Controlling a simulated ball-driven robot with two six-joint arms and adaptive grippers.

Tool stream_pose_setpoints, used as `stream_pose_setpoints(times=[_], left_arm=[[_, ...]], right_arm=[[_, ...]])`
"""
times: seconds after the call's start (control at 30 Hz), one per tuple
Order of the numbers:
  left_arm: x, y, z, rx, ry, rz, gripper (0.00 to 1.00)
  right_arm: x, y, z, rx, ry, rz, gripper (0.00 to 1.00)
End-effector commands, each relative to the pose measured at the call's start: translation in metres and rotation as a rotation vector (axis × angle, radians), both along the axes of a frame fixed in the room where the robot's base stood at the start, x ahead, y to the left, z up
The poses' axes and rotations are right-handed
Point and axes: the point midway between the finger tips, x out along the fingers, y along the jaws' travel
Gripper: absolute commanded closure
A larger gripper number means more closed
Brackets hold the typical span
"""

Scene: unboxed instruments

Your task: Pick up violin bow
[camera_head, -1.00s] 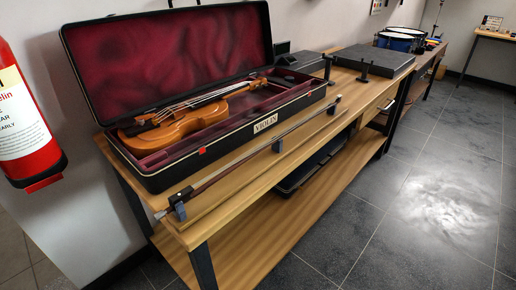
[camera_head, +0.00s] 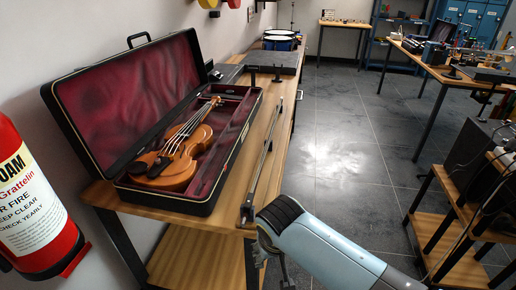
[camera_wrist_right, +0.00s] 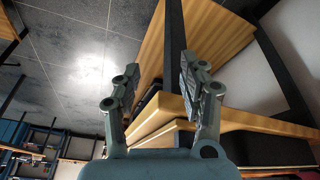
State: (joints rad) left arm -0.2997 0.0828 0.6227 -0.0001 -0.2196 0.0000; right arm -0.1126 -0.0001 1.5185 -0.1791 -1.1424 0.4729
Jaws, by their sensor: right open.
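The violin bow (camera_head: 264,160), dark and thin, lies lengthwise along the right edge of the wooden table (camera_head: 232,195), in front of the open violin case (camera_head: 222,172). Its thicker end points toward me. A brown violin (camera_head: 178,160) lies in the case's red lining. My right gripper (camera_head: 282,262) is low beside the table's near right corner, below the bow's near end and partly hidden by my wrist. In the right wrist view its two fingers (camera_wrist_right: 158,88) are apart with nothing held between them. I cannot make out the bow there. My left gripper is out of view.
A red fire extinguisher (camera_head: 35,205) is at the left. A dark flat case (camera_head: 275,62) and drums (camera_head: 280,42) are farther along the table. A shelf with equipment (camera_head: 470,200) stands at the right. The tiled floor (camera_head: 345,130) between is open.

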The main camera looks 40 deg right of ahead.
Motion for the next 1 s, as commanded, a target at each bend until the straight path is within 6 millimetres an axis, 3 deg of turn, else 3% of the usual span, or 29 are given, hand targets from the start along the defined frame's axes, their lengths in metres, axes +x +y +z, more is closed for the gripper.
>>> stream_pose_setpoints(times=[0.03, 0.1, 0.2, 0.33, 0.43, 0.6, 0.87, 1.0], left_arm=[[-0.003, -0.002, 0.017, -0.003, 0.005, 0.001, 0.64], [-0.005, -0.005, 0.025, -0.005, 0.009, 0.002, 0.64], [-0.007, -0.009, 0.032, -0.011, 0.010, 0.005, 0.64], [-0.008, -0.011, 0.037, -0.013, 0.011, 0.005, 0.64], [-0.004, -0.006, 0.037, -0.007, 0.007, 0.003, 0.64], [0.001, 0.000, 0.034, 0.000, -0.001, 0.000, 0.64], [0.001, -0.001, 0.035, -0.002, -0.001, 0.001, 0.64], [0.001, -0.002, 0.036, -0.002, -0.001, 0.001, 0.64]], right_arm=[[0.017, 0.000, 0.052, 0.000, -0.031, -0.052, 0.58], [0.035, 0.001, 0.099, 0.006, -0.061, -0.135, 0.58], [0.067, 0.004, 0.144, 0.022, -0.104, -0.278, 0.58], [0.090, 0.006, 0.176, 0.038, -0.135, -0.407, 0.58], [0.098, 0.004, 0.173, 0.039, -0.143, -0.445, 0.58], [0.107, -0.004, 0.146, 0.041, -0.143, -0.447, 0.58], [0.112, -0.012, 0.124, 0.041, -0.143, -0.446, 0.58], [0.114, -0.022, 0.103, 0.039, -0.143, -0.445, 0.58]])
